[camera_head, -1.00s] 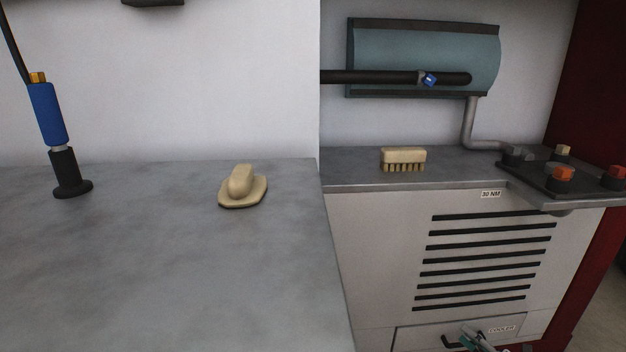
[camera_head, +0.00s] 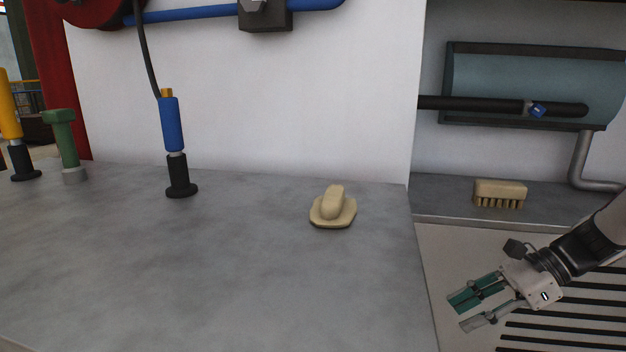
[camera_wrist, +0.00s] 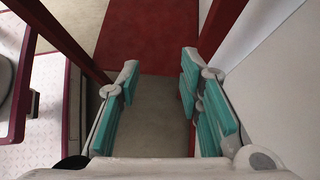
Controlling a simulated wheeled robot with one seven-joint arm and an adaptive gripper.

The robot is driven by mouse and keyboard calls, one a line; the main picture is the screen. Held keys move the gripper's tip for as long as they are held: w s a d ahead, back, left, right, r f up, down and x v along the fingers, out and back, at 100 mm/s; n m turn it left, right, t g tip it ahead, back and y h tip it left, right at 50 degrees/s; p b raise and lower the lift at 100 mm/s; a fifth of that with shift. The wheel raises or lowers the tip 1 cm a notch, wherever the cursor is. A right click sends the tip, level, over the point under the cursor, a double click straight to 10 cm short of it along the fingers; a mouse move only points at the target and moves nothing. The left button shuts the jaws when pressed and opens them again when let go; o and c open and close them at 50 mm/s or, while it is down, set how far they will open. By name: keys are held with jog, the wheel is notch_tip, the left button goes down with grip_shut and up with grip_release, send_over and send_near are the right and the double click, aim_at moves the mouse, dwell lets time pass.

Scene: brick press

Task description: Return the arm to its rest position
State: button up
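My gripper (camera_head: 468,309) is at the lower right of the head view, in front of the white vented panel, with my arm coming in from the right edge. Its teal-padded fingers point left and stand apart. The wrist view also shows my gripper (camera_wrist: 160,85) with a wide gap between its fingers and nothing between them. Red and pale surfaces lie beyond the fingertips.
A grey worktop (camera_head: 250,270) carries a beige trowel-like tool (camera_head: 333,207), a blue-and-black upright tool (camera_head: 173,145) and a green bolt-shaped piece (camera_head: 64,145). A brush (camera_head: 500,194) lies on the back shelf below a dark pipe (camera_head: 480,103). The worktop's front is clear.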

jog(key=s+a+r+n+g+h, duration=0.1)
jog(key=s+a+r+n+h, duration=0.3)
jog(key=s, duration=0.3)
jog(key=s+a+r+n+g+h, duration=0.1)
jog(key=s+a+r+n+g, duration=0.1)
jog(key=s+a+r+n, duration=0.4)
jog(key=s+n+t+h, duration=0.2)
jog(key=s+n+h, duration=0.3)
jog(key=s+n, duration=0.75)
notch_tip(320, 180, up, 39)
jog(key=s+m+t+p, duration=0.2)
jog(key=m+t+p, duration=0.1)
jog(key=p, duration=3.5)
jog(key=shift+s+d+r+t+p, duration=0.15)
jog(key=shift+s+d+t+p, duration=0.15)
jog(key=shift+t, duration=0.2)
